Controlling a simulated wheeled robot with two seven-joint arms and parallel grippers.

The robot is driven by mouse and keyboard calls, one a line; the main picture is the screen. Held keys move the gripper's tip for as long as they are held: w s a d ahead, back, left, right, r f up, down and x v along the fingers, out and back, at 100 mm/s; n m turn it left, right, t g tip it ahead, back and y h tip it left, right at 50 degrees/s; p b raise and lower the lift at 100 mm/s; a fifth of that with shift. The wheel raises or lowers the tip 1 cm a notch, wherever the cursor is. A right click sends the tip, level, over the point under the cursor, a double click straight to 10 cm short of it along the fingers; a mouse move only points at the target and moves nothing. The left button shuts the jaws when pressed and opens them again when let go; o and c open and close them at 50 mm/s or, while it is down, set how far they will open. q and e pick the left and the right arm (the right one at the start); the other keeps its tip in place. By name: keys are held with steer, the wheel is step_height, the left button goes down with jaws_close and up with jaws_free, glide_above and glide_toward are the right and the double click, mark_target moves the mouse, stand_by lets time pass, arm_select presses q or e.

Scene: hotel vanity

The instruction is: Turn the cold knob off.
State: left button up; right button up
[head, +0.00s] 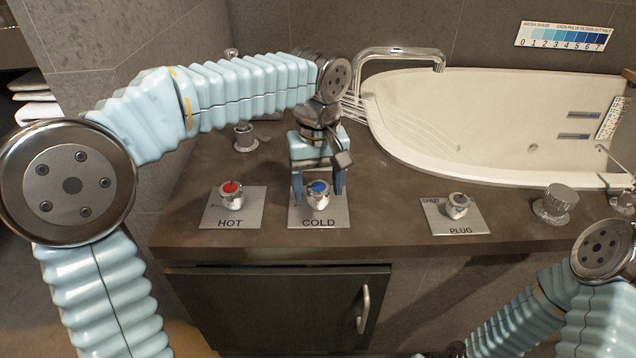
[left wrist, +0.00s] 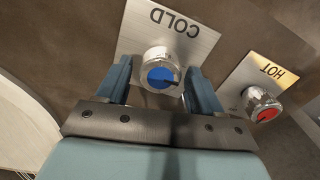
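The cold knob (head: 318,194) is chrome with a blue cap and stands on a plate marked COLD (head: 303,214) on the brown counter. It also shows in the left wrist view (left wrist: 161,72), where a dark pointer mark lies on its blue cap. My left gripper (head: 318,198) is open above the plate, with one finger on each side of the cold knob. In the left wrist view a gap shows between the knob and the fingers. My right arm (head: 600,250) comes in at the lower right; its gripper is not clearly visible.
The hot knob (head: 231,194), with a red cap, is close on the left. A plug knob (head: 457,204) and a glass-like knob (head: 556,203) are to the right. The faucet (head: 400,52) and white basin (head: 400,130) are behind. A cabinet (head: 270,300) is below the counter.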

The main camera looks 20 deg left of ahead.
arm_select(q)
steer(key=c, duration=0.9)
steer(key=shift+r, duration=0.1)
steer(key=m+p, duration=0.3)
steer(key=shift+r, duration=0.15)
steer(key=m+p, duration=0.3)
steer(key=m, duration=0.2)
steer(key=shift+d+m+p, duration=0.1)
steer(key=shift+m+p, duration=0.2)
steer(key=shift+m, duration=0.1)
steer(key=m+p, duration=0.2)
steer(key=m, duration=0.2)
steer(key=shift+m, duration=0.3)
steer(key=m+p, duration=0.2)
steer(key=m, duration=0.2)
steer(key=shift+d, duration=0.1)
steer(key=shift+f+m, duration=0.2)
steer(key=shift+m, duration=0.1)
